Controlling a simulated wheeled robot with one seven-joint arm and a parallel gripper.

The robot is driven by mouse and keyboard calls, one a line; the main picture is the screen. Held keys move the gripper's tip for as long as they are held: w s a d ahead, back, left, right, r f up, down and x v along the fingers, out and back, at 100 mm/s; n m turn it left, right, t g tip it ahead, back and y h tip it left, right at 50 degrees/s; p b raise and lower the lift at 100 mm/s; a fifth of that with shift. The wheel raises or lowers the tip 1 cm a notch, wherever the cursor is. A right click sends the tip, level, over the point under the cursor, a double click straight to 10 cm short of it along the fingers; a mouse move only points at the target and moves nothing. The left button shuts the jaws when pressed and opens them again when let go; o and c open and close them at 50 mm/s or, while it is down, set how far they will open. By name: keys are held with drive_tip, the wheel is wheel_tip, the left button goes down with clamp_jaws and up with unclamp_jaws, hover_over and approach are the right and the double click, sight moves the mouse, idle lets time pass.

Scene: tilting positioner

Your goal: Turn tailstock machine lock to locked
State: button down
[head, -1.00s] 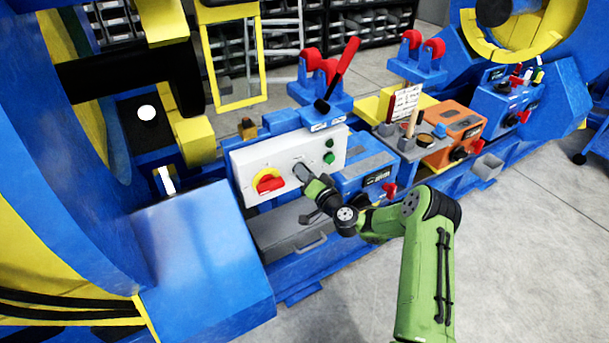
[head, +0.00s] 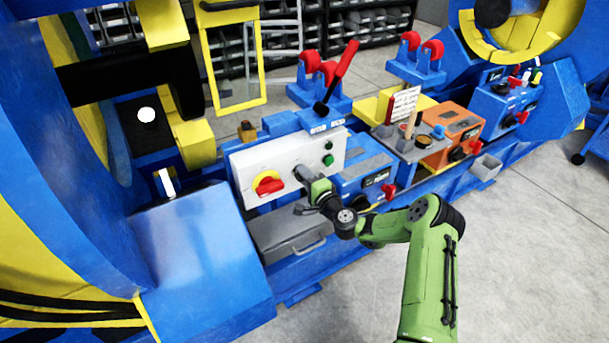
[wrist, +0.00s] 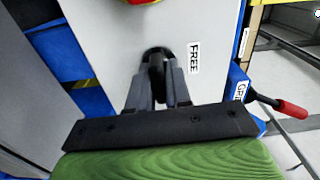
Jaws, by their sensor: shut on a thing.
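A black rotary knob (wrist: 156,55) stands on the face of a white panel (wrist: 110,45); a label reading FREE (wrist: 194,57) is beside it in the wrist view. My gripper (wrist: 158,82) has its two grey fingers closed around the knob, covering much of it. In the head view my gripper (head: 306,176) reaches the white panel (head: 245,165) between the red rotary switch and the green buttons. The knob is mostly hidden there, and its pointing direction is hard to tell.
A red rotary switch on yellow (head: 268,183) is left of my gripper, with green buttons (head: 328,152) to the right. A red-handled lever (head: 342,72) rises above the panel. A grey drawer box (head: 290,235) sits below. Open floor (head: 520,250) lies at right.

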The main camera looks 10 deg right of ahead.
drive_tip(key=shift+f+m, duration=0.15)
drive_tip(key=shift+m, duration=0.15)
drive_tip(key=c, duration=1.1)
unclamp_jaws()
drive_tip(key=shift+c, duration=0.2)
drive_tip(key=shift+s, duration=0.1)
drive_tip(key=p+v, duration=0.1)
drive_tip(key=v, duration=1.4)
drive_tip(key=shift+s, duration=0.25)
drive_tip(key=shift+d, duration=0.15)
